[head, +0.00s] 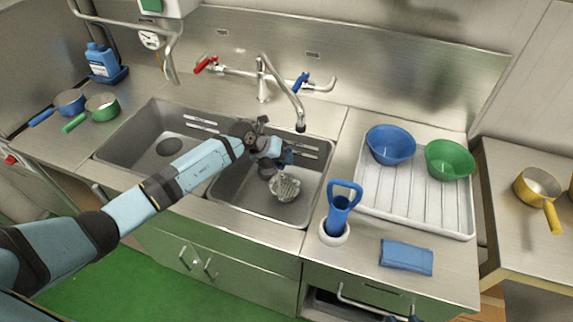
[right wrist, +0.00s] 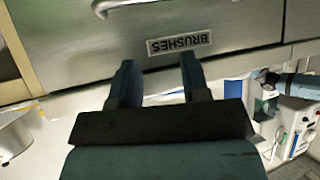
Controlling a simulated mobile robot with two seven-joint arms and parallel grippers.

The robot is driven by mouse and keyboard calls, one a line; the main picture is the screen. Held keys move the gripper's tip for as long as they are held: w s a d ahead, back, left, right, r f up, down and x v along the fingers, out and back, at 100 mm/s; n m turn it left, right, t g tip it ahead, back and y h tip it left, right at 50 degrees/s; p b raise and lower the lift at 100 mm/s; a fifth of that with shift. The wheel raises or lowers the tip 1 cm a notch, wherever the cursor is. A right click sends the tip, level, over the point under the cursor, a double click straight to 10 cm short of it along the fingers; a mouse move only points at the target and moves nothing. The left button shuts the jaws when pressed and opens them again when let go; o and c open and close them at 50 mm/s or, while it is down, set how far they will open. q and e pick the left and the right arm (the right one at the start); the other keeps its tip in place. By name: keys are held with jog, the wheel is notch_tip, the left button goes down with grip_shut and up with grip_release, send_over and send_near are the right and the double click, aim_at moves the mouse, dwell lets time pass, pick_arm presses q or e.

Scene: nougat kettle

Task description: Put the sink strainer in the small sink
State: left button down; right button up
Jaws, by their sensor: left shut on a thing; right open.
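The sink strainer (head: 286,189) is a pale round metal piece with slots, low inside the right-hand basin (head: 314,178), which looks the smaller of the two. My left gripper (head: 286,160) reaches down into this basin from the left and is shut on the strainer, at its upper side. The fingertips are small and partly hidden, and I cannot tell whether the strainer touches the basin floor. My right gripper (right wrist: 158,76) is open and empty in the right wrist view, in front of a drawer labelled BRUSHES (right wrist: 180,42).
The left basin (head: 125,150) is empty. A tap (head: 290,95) hangs over the back of the right basin. Right of it stand a blue-handled tool in a white holder (head: 334,238), a blue cloth (head: 406,257) and a white drainer (head: 415,205) with blue and green bowls.

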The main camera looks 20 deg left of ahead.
pick_arm(q)
jog(key=shift+b+x, duration=0.45)
jog(key=shift+x, duration=0.45)
jog(key=shift+d+f, duration=0.1)
jog(key=c, duration=1)
grip_release()
jog(key=shift+o, duration=0.2)
pick_arm(e)
jog(key=shift+d+f, duration=0.2)
jog(key=shift+f, duration=0.9)
pick_arm(q)
jog(key=shift+r, duration=0.25)
pick_arm(e)
jog(key=shift+a, duration=0.1)
pick_arm(q)
jog(key=b+v, duration=0.1)
jog(key=v, duration=1.1)
pick_arm(e)
jog(key=shift+f, duration=0.7)
pick_arm(q)
jog(key=shift+f, duration=0.1)
pick_arm(e)
jog(key=shift+r, duration=0.1)
